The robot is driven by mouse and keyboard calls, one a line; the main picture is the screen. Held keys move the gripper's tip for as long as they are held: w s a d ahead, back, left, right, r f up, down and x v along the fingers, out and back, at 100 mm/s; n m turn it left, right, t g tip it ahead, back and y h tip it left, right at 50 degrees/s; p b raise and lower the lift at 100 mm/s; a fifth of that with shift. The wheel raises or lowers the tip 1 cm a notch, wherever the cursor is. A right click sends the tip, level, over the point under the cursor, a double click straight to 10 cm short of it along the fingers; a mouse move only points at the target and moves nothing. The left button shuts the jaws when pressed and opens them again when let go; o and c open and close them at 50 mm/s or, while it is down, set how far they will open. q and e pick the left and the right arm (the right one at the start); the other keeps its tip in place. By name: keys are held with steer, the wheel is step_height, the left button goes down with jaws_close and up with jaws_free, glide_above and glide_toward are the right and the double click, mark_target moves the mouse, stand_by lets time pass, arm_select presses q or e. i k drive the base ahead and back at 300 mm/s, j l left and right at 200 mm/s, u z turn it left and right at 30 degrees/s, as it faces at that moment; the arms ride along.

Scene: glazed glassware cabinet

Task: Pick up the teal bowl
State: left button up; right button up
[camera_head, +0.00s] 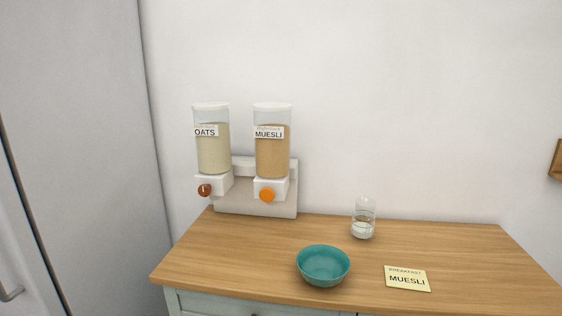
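The teal bowl (323,266) sits upright on the wooden countertop (235,262), near its front edge and a little right of the dispensers. It looks empty. Neither of my grippers shows in the head view, so nothing is seen touching the bowl.
A double dispenser (255,205) with oats (213,150) and muesli (272,152) stands at the back left. A yellow card reading "Breakfast muesli" (407,279) lies to the bowl's right. The counter's right side is clear.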

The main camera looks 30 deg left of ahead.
mark_target(322, 266)
steer(key=i+l+u, duration=0.15)
steer(key=u, duration=0.35)
steer(key=i+l+u, duration=0.1)
steer(key=l+u, duration=0.55)
steer(key=l, duration=0.25)
steer(key=i+l+u, duration=0.15)
steer(key=l, duration=0.25)
steer(key=l+u, duration=0.1)
steer(key=l, duration=1.6)
steer(key=i, duration=0.05)
